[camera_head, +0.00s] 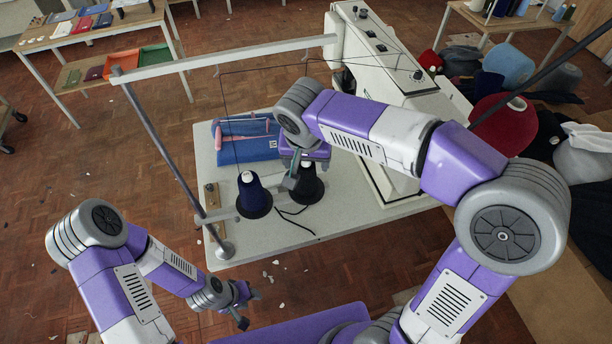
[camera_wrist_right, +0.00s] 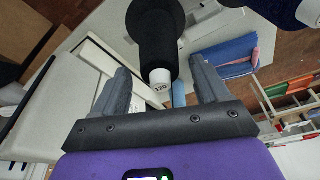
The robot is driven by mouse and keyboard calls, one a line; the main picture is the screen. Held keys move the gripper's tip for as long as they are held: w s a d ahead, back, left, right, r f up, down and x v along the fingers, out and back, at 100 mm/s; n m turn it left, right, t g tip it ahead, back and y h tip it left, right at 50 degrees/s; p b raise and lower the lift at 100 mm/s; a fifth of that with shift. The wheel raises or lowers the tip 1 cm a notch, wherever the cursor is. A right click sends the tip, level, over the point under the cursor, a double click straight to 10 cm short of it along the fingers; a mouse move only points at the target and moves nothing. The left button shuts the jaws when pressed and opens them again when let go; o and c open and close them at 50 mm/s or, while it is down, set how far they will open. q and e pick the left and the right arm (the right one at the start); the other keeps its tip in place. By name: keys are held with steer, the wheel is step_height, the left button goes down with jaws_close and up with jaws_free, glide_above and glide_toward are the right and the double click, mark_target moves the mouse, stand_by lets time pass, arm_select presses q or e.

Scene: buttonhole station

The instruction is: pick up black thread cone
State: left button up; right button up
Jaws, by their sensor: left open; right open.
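The black thread cone (camera_head: 308,188) stands on the sewing table, partly hidden behind my right gripper (camera_head: 297,176). In the right wrist view the black cone (camera_wrist_right: 157,42) shows its white tip marked 120 between the two fingers of my open right gripper (camera_wrist_right: 160,70). There are gaps on both sides, and the fingers do not appear to touch the cone. My left gripper (camera_head: 245,306) is open and empty, low in front of the table, away from the cones.
A navy thread cone (camera_head: 252,193) stands just left of the black one, threaded from above. The sewing machine (camera_head: 385,75) stands at the right. A metal stand pole (camera_head: 165,150) rises at the table's left. A black cord (camera_head: 294,217) lies in front.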

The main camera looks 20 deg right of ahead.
jaws_close()
stand_by(0.3)
